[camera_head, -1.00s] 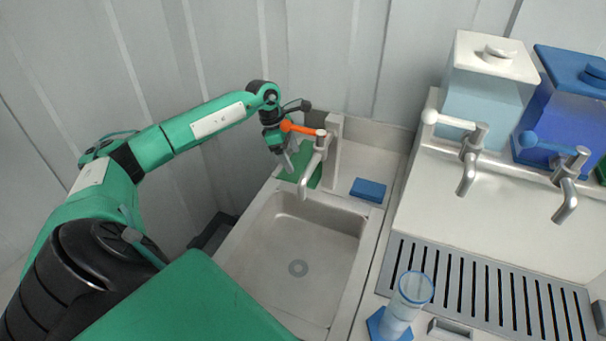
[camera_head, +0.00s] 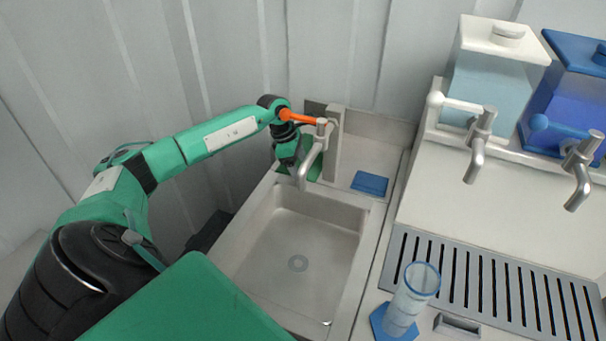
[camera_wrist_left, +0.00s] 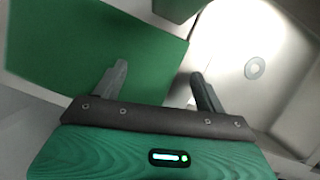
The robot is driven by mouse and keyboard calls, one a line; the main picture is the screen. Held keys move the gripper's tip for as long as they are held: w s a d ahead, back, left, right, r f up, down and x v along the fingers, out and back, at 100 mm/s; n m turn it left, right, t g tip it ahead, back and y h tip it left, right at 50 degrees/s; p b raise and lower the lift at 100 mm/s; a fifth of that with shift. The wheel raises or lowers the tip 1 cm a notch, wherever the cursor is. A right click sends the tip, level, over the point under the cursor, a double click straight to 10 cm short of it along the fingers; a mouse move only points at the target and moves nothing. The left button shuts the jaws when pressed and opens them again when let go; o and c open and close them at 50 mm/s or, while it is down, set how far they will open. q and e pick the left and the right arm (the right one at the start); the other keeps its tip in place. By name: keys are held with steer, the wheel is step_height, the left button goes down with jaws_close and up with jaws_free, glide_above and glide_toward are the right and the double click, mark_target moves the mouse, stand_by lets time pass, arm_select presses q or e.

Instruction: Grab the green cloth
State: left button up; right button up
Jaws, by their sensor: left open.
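The green cloth (camera_wrist_left: 95,45) lies flat on the ledge beside the sink, filling the upper left of the left wrist view. In the head view only a strip of the cloth (camera_head: 314,170) shows behind the tap. My left gripper (camera_head: 290,168) is over the ledge at the cloth. In the left wrist view my left gripper (camera_wrist_left: 158,82) is open with nothing between its fingers. Its left finger overlaps the cloth, and its right finger is at the cloth's edge by the sink. I cannot tell whether the fingers touch the cloth. My right gripper is not in view.
The tap (camera_head: 312,158) with an orange lever (camera_head: 297,117) stands right beside my left gripper. The sink basin (camera_head: 300,250) is empty. A blue cloth or sponge (camera_head: 370,183) lies right of the tap. A clear cylinder (camera_head: 410,300) stands at the lower right, near a slotted drain (camera_head: 490,285).

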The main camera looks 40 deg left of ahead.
arm_select(q)
steer(key=shift+f, duration=0.1)
steer(key=shift+c, duration=0.2)
steer(key=shift+d, duration=0.1)
jaws_close()
stand_by(0.4)
step_height(320, 180, up, 12)
steer(key=p, duration=0.6)
